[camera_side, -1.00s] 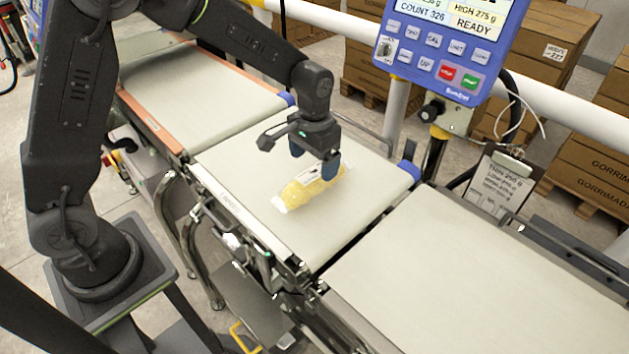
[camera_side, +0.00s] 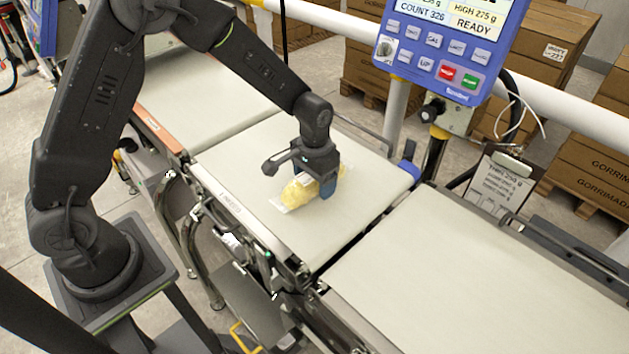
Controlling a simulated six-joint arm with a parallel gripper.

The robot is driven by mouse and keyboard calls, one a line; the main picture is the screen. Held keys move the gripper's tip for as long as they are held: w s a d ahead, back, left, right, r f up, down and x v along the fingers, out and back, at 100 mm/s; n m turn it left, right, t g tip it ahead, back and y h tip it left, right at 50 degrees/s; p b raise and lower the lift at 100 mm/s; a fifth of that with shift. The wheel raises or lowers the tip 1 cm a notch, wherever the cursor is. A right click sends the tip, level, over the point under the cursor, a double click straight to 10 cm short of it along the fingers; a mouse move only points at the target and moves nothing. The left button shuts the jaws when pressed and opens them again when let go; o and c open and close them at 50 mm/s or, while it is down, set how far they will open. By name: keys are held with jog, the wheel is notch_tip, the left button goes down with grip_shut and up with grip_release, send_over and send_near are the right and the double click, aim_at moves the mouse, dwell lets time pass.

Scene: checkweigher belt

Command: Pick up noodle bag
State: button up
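The noodle bag (camera_side: 300,192), a yellow and clear packet with white ends, lies on the middle belt section (camera_side: 255,160). My gripper (camera_side: 327,188) is lowered over the right part of the bag, with its blue fingertips down near belt level. One blue finger shows on the near right side of the bag. The other finger is hidden behind the bag and the gripper body, so I cannot tell whether the fingers are closed on it.
A blue control panel (camera_side: 450,45) hangs above the belt's far side. A white rail (camera_side: 545,80) runs behind. An empty belt section (camera_side: 480,270) lies at right, another (camera_side: 205,95) at left. A clipboard (camera_side: 497,185) hangs by the far edge.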

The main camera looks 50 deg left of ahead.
jog(key=c, duration=0.9)
